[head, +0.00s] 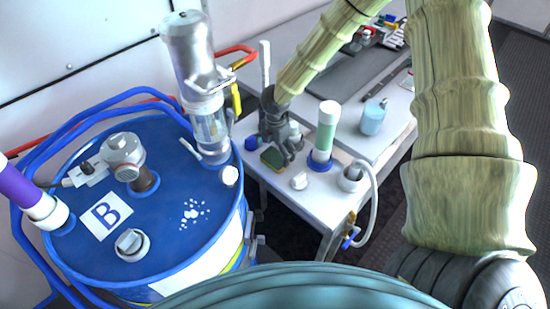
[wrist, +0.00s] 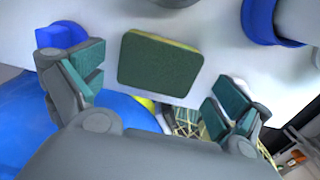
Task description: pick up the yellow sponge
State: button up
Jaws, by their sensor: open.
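The sponge (wrist: 160,64) lies flat on the white table, with a dark green top face and a thin yellow edge showing along its far side. It also shows in the head view (head: 272,158), near the table's left edge. My gripper (wrist: 158,100) is open, its two teal-padded fingers spread to the left and right of the sponge in the wrist view. In the head view my gripper (head: 284,150) reaches down beside the sponge. The sponge looks apart from both fingers. How high the fingertips are above the table is hard to tell.
A blue drum (head: 175,235) marked B stands left of the table (head: 322,205). A blue cap (head: 251,143) sits left of the sponge. A clear pump (head: 205,100) rises from the drum.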

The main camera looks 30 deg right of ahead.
aim_at(275, 157)
jog(key=shift+w+f+p, duration=0.1)
jog(key=shift+f+p, duration=0.45)
jog(key=shift+f, duration=1.1)
jog(key=c, duration=0.5)
